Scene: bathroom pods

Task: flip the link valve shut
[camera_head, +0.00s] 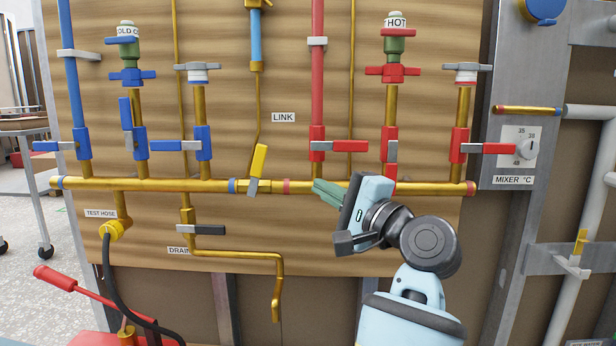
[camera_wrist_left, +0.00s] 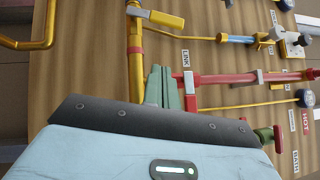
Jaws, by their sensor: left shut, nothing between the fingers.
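The link valve has a yellow lever (camera_head: 259,160) that stands up from the horizontal brass pipe, leaning slightly right, below the LINK label (camera_head: 283,117). Its grey hub sits on the pipe between a blue and a red band. The lever also shows in the left wrist view (camera_wrist_left: 165,19), sticking out across the pipe. My left gripper (camera_head: 322,192) is shut and empty, its green fingers just in front of the pipe, to the right of the lever and apart from it. The fingers also show in the left wrist view (camera_wrist_left: 159,82). My right gripper is not in view.
Red-handled valves (camera_head: 343,146) stand above and right of my gripper, close to it. Blue-handled valves (camera_head: 176,145) are on the left. A drain valve with a dark lever (camera_head: 200,230) and a bent brass pipe (camera_head: 278,285) hang below. The board between lever and gripper is clear.

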